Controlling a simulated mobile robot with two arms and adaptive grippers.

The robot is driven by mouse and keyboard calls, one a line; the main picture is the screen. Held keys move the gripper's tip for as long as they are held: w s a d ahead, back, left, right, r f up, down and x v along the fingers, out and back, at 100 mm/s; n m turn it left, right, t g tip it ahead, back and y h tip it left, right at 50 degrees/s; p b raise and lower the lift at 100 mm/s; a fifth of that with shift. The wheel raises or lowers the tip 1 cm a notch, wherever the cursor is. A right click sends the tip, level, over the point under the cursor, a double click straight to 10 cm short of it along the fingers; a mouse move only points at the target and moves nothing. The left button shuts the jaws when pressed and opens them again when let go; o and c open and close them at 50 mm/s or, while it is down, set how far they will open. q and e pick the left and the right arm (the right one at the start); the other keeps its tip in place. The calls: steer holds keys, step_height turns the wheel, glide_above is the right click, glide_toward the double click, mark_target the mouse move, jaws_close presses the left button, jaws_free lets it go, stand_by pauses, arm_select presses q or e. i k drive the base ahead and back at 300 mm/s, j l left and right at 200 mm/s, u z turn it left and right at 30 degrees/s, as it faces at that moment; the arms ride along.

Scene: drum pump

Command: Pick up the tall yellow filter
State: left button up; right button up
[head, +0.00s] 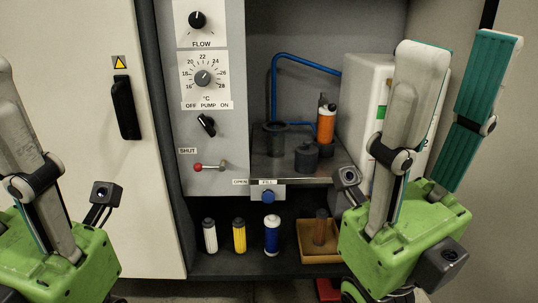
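The yellow filter (239,236), a slim upright cylinder with a dark cap, stands on the lower shelf between a white filter (210,236) and a blue filter (272,236). My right gripper (464,46) is at the right, raised with its fingers pointing up. Its two fingers are apart with nothing between them, well away from the yellow filter. My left gripper (22,150) is at the left edge and partly cut off. Only one of its fingers shows clearly, so its opening cannot be judged. Neither gripper touches a filter.
A tan tray (337,256) with a brown filter (320,227) stands on the lower shelf, partly behind my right gripper. Above are an orange cylinder (326,124), dark cups and a white container (362,100). A red-tipped lever (208,167) sticks out from the control panel (206,120).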

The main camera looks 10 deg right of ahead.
mark_target(239, 223)
steer(key=i+l, duration=0.7)
steer(key=l+z, duration=0.05)
